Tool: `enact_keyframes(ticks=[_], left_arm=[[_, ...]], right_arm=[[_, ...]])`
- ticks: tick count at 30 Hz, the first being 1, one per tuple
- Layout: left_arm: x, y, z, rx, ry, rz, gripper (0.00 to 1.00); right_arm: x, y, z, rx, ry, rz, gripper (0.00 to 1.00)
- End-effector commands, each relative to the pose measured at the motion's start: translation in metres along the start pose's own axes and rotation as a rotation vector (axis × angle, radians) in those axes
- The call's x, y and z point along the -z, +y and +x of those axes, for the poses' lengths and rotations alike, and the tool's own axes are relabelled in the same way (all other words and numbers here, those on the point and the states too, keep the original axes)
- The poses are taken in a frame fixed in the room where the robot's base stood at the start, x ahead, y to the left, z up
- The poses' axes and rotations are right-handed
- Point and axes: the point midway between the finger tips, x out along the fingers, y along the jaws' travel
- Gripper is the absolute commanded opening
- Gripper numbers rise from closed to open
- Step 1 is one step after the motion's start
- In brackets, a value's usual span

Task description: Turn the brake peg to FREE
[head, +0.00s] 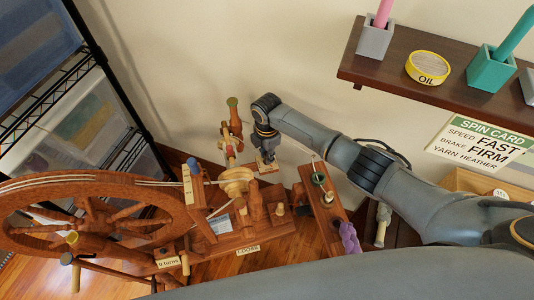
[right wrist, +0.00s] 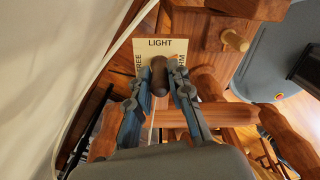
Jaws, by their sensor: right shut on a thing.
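The brake peg (right wrist: 158,74) is a dark brown, rounded peg in the right wrist view. It stands in front of a pale card (right wrist: 177,47) that reads LIGHT at the top, FREE at the left and a partly covered word ending in RM at the right. The peg's upper end lies just below LIGHT. My right gripper (right wrist: 160,88) is shut on the peg, one finger on each side. In the head view my right gripper (head: 265,145) is small, beside the spinning wheel's upright, and the peg cannot be made out there. My left gripper is not in view.
The wooden spinning wheel (head: 95,183) fills the left. A dark shelf (head: 390,75) holds an oil tin (head: 428,67) and coloured pots. A spin card (head: 482,141) below it reads SPEED FAST, BRAKE FIRM, YARN HEATHER. The wall is close beside my right gripper.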

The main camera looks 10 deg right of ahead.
Motion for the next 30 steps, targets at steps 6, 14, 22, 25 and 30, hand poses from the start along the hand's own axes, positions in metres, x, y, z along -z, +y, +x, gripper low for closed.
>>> enact_keyframes(ticks=[6, 14, 22, 25, 30], left_arm=[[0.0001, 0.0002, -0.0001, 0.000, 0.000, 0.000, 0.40], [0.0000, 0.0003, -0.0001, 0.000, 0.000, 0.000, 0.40], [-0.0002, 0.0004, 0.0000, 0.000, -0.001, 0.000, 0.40], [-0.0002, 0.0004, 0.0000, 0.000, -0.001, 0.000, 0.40], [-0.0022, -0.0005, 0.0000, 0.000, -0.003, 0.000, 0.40]], right_arm=[[0.0004, 0.0003, -0.0004, -0.001, 0.002, -0.018, 0.00], [0.0004, 0.0004, -0.0004, -0.001, 0.001, -0.017, 0.00], [0.0003, 0.0003, -0.0004, -0.001, 0.001, -0.017, 0.42], [0.0003, 0.0003, -0.0003, -0.001, 0.001, -0.016, 0.42], [-0.0001, 0.0006, -0.0053, -0.001, 0.000, -0.016, 0.42]])
